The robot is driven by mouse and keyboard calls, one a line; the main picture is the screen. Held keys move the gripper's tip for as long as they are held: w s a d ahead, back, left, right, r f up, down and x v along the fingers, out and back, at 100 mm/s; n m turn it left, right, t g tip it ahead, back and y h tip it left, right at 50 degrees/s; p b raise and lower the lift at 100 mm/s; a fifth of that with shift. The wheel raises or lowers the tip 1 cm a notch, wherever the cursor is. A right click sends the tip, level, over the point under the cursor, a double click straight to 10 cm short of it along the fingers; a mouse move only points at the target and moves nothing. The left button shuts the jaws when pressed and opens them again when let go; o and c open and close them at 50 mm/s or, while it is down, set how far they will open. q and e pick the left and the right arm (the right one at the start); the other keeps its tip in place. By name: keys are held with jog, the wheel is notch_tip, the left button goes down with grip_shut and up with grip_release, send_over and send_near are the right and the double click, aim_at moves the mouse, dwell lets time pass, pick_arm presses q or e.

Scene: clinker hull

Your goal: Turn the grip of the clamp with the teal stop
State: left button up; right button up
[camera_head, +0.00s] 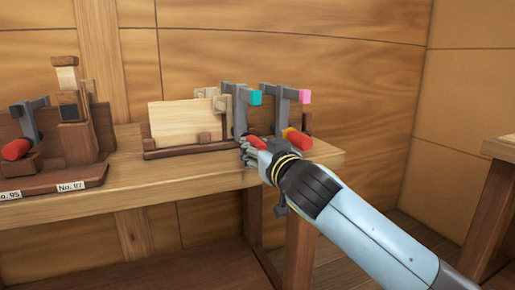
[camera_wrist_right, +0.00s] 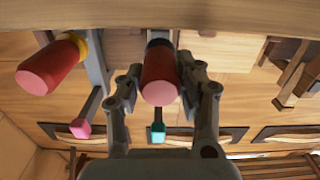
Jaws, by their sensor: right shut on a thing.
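The clamp with the teal stop (camera_head: 254,97) has a grey bar and stands near the right end of the wooden bench. Its red grip (camera_head: 257,142) is mostly hidden by my right gripper (camera_head: 250,153) in the head view. In the right wrist view the red grip (camera_wrist_right: 160,80) points at the camera, with a dark blue collar behind it and the teal stop (camera_wrist_right: 158,132) below. The fingers of my right gripper (camera_wrist_right: 160,66) are shut on this grip, one on each side. My left gripper is not in view.
Close beside stands a similar clamp with a pink stop (camera_head: 304,97) and a red grip (camera_head: 299,139) with a yellow collar. A pale board (camera_head: 185,124) stands left of the clamps. Another red-gripped fixture (camera_head: 16,149) is at the far left. Open floor lies right of the bench.

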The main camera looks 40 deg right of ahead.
jog(key=shift+n, duration=0.4)
jog(key=n+p, duration=0.2)
jog(key=shift+n, duration=0.3)
jog(key=n+p, duration=0.1)
jog(key=n, duration=0.4)
jog(key=shift+p, duration=0.35)
jog(key=o, duration=1.1)
jog(key=shift+a, duration=0.1)
jog(key=shift+o, duration=0.2)
